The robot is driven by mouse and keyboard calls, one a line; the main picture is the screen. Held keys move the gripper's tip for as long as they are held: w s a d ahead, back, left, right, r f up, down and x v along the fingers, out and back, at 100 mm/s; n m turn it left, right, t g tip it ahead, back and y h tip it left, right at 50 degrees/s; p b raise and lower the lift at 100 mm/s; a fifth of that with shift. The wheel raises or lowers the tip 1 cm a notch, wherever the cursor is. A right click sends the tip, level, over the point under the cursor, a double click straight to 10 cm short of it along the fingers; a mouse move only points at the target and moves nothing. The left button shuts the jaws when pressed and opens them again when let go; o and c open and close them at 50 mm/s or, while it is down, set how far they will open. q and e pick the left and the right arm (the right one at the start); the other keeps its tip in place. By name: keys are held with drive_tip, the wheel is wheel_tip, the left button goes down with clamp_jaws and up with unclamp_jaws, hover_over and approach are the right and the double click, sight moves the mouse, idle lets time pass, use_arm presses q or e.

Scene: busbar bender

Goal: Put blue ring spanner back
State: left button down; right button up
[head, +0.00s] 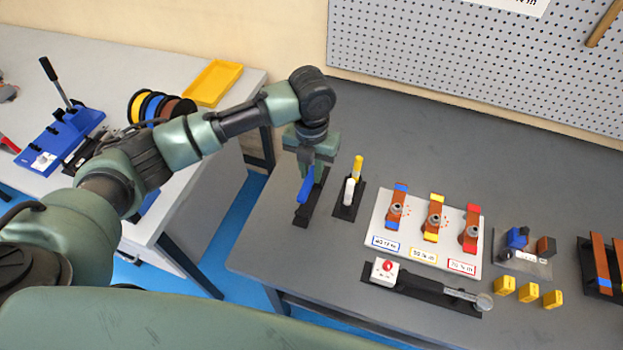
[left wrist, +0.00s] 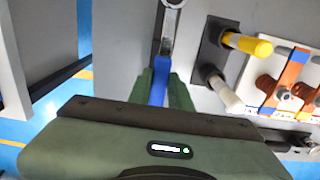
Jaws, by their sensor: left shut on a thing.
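My left gripper (head: 312,170) is shut on the blue ring spanner (head: 305,188). In the head view the spanner's blue handle shows just below the fingers, over a narrow black holder (head: 309,211) at the left part of the dark table. In the left wrist view the blue handle (left wrist: 158,82) is between the green fingers, with a grey metal part beyond it. I cannot tell whether the spanner touches the holder. The ring end is not clearly seen. My right gripper is not in view.
A black holder (head: 343,212) with a yellow-handled and a white-handled tool stands close to the right. Further right are a white board (head: 378,226) with copper bars and a torque wrench (head: 445,291). The table behind is clear. A gap separates the left bench (head: 240,78).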

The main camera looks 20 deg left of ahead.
sight(312, 175)
use_arm(q)
wheel_tip(312, 175, down, 5)
drive_tip(key=shift+r+p, duration=0.1)
drive_tip(key=shift+p, duration=0.35)
drive_tip(key=shift+f, duration=0.2)
drive_tip(key=shift+f, duration=0.3)
drive_tip(key=c, duration=1.3)
unclamp_jaws()
drive_tip(key=shift+r, duration=0.2)
wheel_tip(312, 175, up, 12)
drive_tip(key=shift+r+b, duration=0.15)
drive_tip(key=shift+b, duration=0.95)
